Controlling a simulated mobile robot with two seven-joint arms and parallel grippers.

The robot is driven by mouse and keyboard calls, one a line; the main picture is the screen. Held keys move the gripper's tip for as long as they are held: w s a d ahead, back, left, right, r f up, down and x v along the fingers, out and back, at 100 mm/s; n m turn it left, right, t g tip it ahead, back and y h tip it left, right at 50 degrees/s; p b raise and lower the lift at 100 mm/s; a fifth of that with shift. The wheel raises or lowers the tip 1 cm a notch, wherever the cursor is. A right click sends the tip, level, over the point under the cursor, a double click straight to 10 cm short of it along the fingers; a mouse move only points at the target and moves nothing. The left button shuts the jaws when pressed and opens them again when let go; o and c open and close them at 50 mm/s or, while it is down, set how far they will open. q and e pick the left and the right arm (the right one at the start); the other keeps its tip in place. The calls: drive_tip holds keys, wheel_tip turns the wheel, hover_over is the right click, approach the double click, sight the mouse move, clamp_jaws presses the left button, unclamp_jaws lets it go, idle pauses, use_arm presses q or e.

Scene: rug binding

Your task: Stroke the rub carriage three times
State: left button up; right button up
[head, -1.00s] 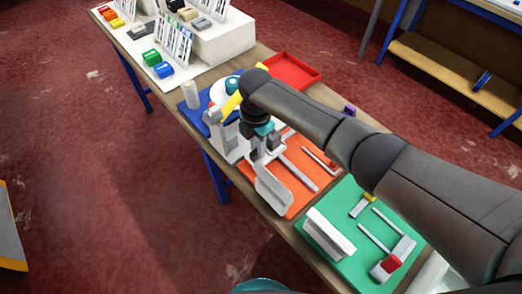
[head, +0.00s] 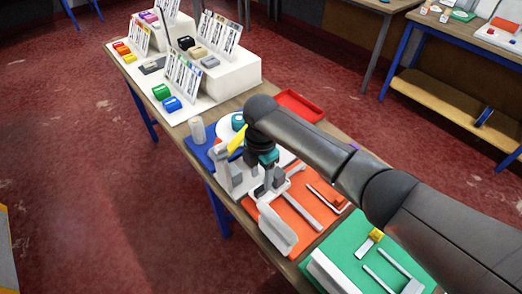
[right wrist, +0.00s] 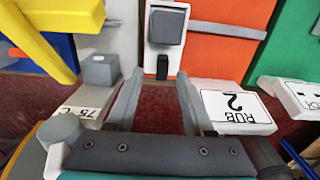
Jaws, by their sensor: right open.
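My right gripper (head: 262,188) is open and points down at the near left end of the orange board (head: 308,222), close to its white sign. In the right wrist view its two fingers (right wrist: 158,95) stand apart with nothing between them. Just beyond the fingertips is a white carriage with a dark grey block (right wrist: 166,25) and a small black tab, on the orange board. I see no contact with it. In the head view my gripper and arm partly hide this carriage. The sign "RUB 2" (right wrist: 237,106) is right of the fingers. My left gripper is not in view.
A blue board (head: 199,150) with a yellow lever (head: 237,139) lies left of the gripper; a "75°C" sign (right wrist: 78,114) stands close by. A green board (head: 345,240) lies right. A red tray (head: 300,105) and a white stand with coloured blocks are behind.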

sight(261, 187)
wheel_tip(261, 187, up, 12)
drive_tip(key=shift+f+p, duration=0.15)
drive_tip(key=shift+p, duration=0.25)
drive_tip(key=shift+s, duration=0.1)
